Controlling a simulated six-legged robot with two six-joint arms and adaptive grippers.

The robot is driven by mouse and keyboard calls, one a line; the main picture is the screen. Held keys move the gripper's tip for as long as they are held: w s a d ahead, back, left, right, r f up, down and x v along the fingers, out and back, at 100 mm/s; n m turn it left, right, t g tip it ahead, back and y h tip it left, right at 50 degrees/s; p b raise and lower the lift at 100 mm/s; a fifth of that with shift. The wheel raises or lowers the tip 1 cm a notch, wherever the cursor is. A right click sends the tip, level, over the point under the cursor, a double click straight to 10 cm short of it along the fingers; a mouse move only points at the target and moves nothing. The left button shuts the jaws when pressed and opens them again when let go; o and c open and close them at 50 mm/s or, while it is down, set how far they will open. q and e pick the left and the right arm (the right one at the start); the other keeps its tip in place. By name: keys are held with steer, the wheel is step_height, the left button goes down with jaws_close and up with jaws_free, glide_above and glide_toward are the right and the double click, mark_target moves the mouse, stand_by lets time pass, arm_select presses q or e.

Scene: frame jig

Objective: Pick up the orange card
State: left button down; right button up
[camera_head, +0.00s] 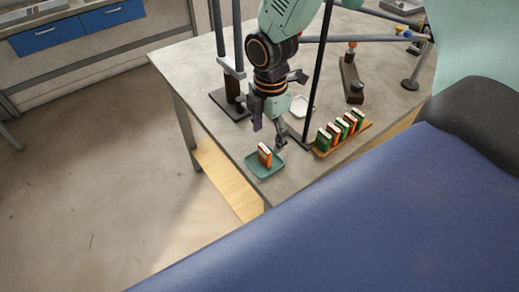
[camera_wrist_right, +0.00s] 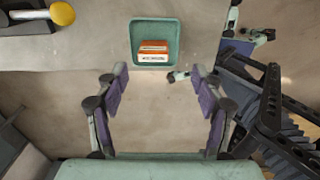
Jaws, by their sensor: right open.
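The orange card (camera_head: 265,156) stands in a small green tray (camera_head: 254,172) at the table's near left corner. In the right wrist view the orange card (camera_wrist_right: 153,47) shows an orange face and a white edge with markings, inside the tray (camera_wrist_right: 173,27). My right gripper (camera_head: 269,137) is above and just behind the tray in the head view. In the wrist view my right gripper (camera_wrist_right: 161,84) is open, with nothing between its fingers; the card is beyond the fingertips. My left gripper cannot be made out.
A wooden rack (camera_head: 322,154) with several green and orange cards stands right of the tray. A white dish (camera_head: 300,105) and dark posts on bases stand behind. A dark clamp block (camera_head: 352,82) is farther back. The table edge (camera_head: 208,128) is close to the tray's left.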

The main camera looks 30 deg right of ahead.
mark_target(264, 149)
steer(key=shift+w+d+f, duration=0.15)
steer(key=shift+w+f, duration=0.05)
steer(key=shift+f, duration=0.05)
steer(key=shift+d+f, duration=0.2)
steer(key=shift+f, duration=0.8)
steer(key=f, duration=0.2)
steer(key=a+f, duration=0.1)
steer(key=f, duration=0.2)
steer(key=shift+w+b, duration=0.2)
steer(key=shift+b, duration=0.15)
steer(key=shift+w+d+f, duration=0.1)
steer(key=shift+f, duration=0.2)
steer(key=shift+r, duration=0.1)
steer(key=shift+c, duration=0.2)
steer(key=shift+a+r, duration=0.1)
steer(key=shift+a, duration=0.1)
steer(key=c, duration=0.3)
steer(key=shift+d, duration=0.15)
steer(key=c, duration=0.8)
